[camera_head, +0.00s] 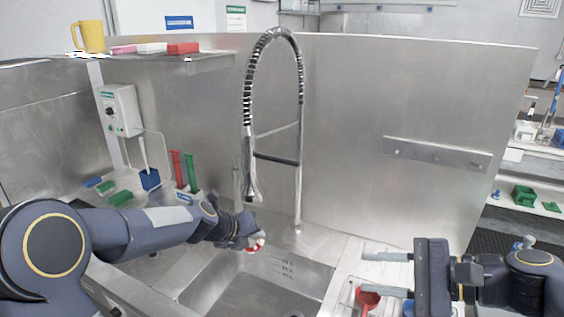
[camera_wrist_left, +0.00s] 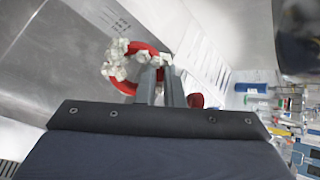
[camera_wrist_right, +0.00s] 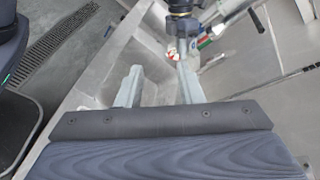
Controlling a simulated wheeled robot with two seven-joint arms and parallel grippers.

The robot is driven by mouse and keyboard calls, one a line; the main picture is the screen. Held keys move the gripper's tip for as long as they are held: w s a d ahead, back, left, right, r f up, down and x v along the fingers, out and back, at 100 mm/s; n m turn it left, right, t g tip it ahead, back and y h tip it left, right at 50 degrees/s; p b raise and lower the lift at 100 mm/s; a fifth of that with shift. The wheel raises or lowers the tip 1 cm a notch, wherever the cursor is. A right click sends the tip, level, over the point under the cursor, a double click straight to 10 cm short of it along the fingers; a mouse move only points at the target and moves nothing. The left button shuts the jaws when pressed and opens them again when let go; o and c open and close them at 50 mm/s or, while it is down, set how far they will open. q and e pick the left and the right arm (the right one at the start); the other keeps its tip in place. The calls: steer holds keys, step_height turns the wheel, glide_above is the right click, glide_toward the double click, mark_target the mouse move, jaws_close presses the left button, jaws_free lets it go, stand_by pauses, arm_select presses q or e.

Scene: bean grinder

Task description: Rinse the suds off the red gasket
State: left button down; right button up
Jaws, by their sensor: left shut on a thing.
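The red gasket (camera_wrist_left: 122,84) is a ring with clumps of white suds on its left side and top in the left wrist view. My left gripper (camera_wrist_left: 160,70) is shut on its edge. In the head view the gasket (camera_head: 256,244) is a small red and white patch at the left gripper (camera_head: 252,238), over the sink basin (camera_head: 215,275). The tall spring-neck faucet (camera_head: 252,160) has its spray head hanging just above the left gripper, apart from the gasket. No water stream shows. My right gripper (camera_head: 388,274) is open and empty over the drainboard; it also shows in the right wrist view (camera_wrist_right: 158,80).
A red funnel-like thing (camera_head: 367,298) stands on the ribbed drainboard (camera_head: 340,280) below the right gripper. Red and green brushes, a blue holder (camera_head: 149,179) and green blocks (camera_head: 121,198) sit left of the sink. A steel splash wall (camera_head: 380,120) closes the back.

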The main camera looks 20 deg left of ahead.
steer(key=w+a+r+m+y, duration=0.3)
steer(key=w+a+m+y, duration=0.2)
steer(key=w+a, duration=0.3)
steer(key=m+t+y, duration=0.2)
steer(key=m+y, duration=0.1)
steer(key=m, duration=0.4)
glide_toward(282, 162)
steer(key=x, duration=1)
steer(key=shift+w+a+f, duration=0.1)
steer(key=shift+w, duration=0.25)
jaws_close()
